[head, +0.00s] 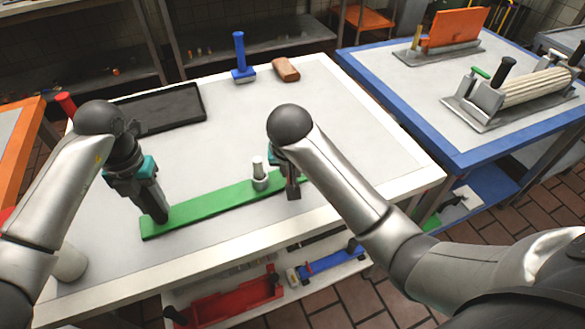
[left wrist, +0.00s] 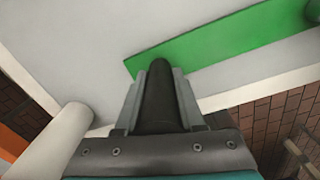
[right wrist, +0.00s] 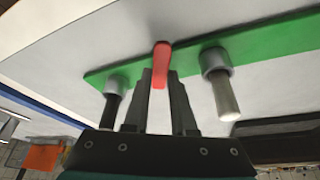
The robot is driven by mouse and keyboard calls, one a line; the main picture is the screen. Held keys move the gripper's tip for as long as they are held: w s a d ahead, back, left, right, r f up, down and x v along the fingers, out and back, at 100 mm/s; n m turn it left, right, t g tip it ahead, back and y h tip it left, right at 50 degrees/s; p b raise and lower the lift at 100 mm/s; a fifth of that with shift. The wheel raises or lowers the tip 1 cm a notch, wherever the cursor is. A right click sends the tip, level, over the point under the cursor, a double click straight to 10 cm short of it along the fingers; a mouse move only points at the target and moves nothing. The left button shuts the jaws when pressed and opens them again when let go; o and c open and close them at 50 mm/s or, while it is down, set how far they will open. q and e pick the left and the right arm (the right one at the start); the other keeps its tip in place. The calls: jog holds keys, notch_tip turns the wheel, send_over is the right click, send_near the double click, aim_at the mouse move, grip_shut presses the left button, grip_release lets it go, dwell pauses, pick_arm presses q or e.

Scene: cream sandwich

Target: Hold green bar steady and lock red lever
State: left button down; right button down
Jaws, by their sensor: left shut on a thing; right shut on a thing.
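The green bar (head: 210,205) lies flat along the front of the white table. It also shows in the left wrist view (left wrist: 225,45) and right wrist view (right wrist: 275,40). My left gripper (head: 155,210) is at the bar's left end, shut on a black handle (left wrist: 158,85). The red lever (right wrist: 161,62) shows in the right wrist view, between the fingers of my right gripper (right wrist: 160,85), which is shut on it. The lever is hidden in the head view. A grey collar with a pale pin (right wrist: 222,80) stands on the bar beside the lever; a black pin (right wrist: 112,100) is on its other side.
A black tray (head: 165,108), a blue-handled tool (head: 240,60) and a brown block (head: 285,69) are at the table's back. A white cylinder (head: 70,262) stands at the front left. A blue-edged table (head: 400,110) adjoins on the right. The table's middle is clear.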

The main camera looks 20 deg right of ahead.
jog(key=m, duration=0.2)
jog(key=w+a+m+g+h, duration=0.1)
jog(key=m, duration=0.1)
jog(key=shift+a+m, duration=0.2)
jog(key=shift+m, duration=0.2)
jog(key=shift+w+a+m+g+h, duration=0.1)
jog(key=shift+w+m+g+h, duration=0.15)
jog(key=shift+m, duration=0.6)
jog(key=shift+w+a+m+g+h, duration=0.15)
jog(key=shift+m+g+h, duration=0.15)
jog(key=shift+m, duration=0.5)
jog(key=shift+w+m+g+h, duration=0.2)
jog(key=shift+m+g+h, duration=0.05)
jog(key=shift+m, duration=0.6)
jog(key=c, duration=0.7)
grip_release()
